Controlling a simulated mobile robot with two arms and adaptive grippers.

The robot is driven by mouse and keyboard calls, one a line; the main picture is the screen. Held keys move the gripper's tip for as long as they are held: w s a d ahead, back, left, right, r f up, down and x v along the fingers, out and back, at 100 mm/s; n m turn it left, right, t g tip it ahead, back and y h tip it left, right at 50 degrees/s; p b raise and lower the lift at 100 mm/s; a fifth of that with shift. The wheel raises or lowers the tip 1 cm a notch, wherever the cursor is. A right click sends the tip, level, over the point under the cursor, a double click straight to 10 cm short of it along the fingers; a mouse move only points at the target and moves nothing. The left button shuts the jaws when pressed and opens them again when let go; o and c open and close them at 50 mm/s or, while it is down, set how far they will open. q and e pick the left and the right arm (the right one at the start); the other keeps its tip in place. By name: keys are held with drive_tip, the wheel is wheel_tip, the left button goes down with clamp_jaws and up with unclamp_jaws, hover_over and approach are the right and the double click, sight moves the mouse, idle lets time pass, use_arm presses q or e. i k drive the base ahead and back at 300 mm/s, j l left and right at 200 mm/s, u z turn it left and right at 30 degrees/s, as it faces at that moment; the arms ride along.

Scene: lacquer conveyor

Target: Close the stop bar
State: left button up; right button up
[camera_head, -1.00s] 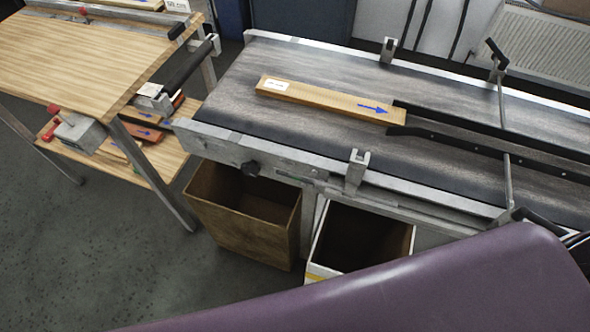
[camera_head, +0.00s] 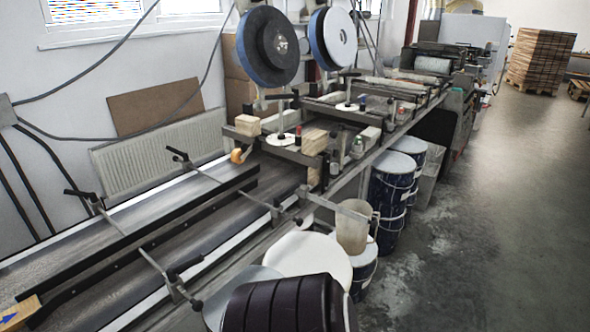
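The conveyor (camera_head: 95,240) runs from the lower left toward the machine at the middle. Two long black guide rails (camera_head: 150,232) lie along it, held by cross rods with black handles. The end of a wooden board (camera_head: 20,314) with part of a blue arrow shows at the lower left corner, at the near ends of the rails. I cannot make out which part, if any, in this view is the stop bar. Neither of my grippers is in view.
A machine with two large blue-rimmed discs (camera_head: 267,46) stands over the conveyor's far part. Dark blue drums (camera_head: 393,190) and a translucent jug (camera_head: 352,226) stand on its right. A radiator (camera_head: 160,152) is along the wall. Open floor (camera_head: 480,230) lies to the right.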

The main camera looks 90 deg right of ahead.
sight(352, 215)
drive_tip(key=k+z, duration=0.1)
drive_tip(key=z, duration=0.35)
drive_tip(key=k+z, duration=0.1)
drive_tip(key=z, duration=0.3)
drive_tip(key=k+z, duration=0.1)
drive_tip(key=z, duration=2.1)
